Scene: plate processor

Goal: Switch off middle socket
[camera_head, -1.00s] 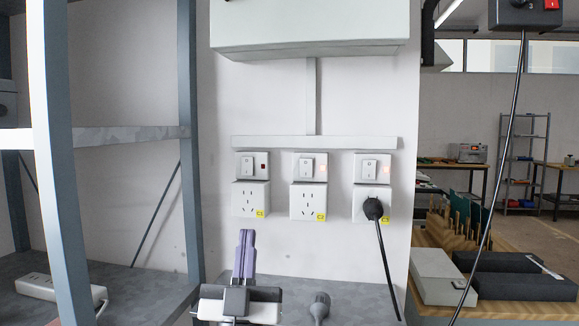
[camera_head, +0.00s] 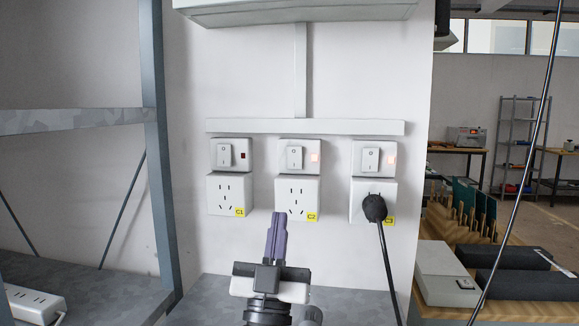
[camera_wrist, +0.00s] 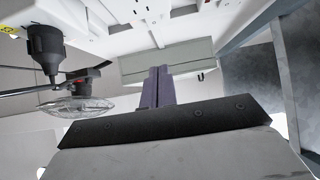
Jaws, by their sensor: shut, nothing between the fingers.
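The middle socket (camera_head: 297,198), labelled C2, is on the white wall between C1 and C3, with nothing plugged into it. Its white rocker switch (camera_head: 294,157) is directly above, and the indicator (camera_head: 315,157) beside the switch glows orange. My gripper (camera_head: 278,218) has purple fingers, pressed together and empty. The fingers also show in the wrist view (camera_wrist: 158,78). How far they are from the wall is hard to tell.
The left socket (camera_head: 230,195) has a dark indicator. The right socket (camera_head: 359,202) holds a black plug (camera_head: 374,208) with a hanging cable, and its indicator is lit. A grey shelf frame (camera_head: 157,150) stands on the left. The wall below the sockets is clear.

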